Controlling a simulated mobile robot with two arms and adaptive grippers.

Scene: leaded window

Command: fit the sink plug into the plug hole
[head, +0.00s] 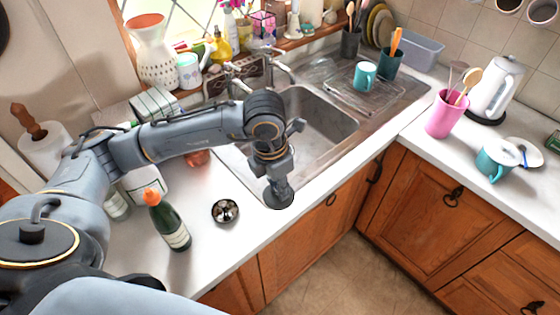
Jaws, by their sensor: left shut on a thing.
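My left gripper (276,182) points down at the front rim of the sink. It is shut on the sink plug (279,198), a dark round disc, holding it over the counter's front edge near the basin's front left corner. I cannot tell how high the plug hangs above the counter. The steel sink basin (325,125) lies beyond the gripper and to its right. The plug hole cannot be made out; my left arm and the near wall cover part of the basin. My right gripper is not in view.
A small round metal piece (225,211) lies on the counter left of the gripper, with a dark bottle (170,225) beside it. The tap (279,65) stands behind the basin. A teal mug (365,75) stands on the drainer. The counter just left of the plug is clear.

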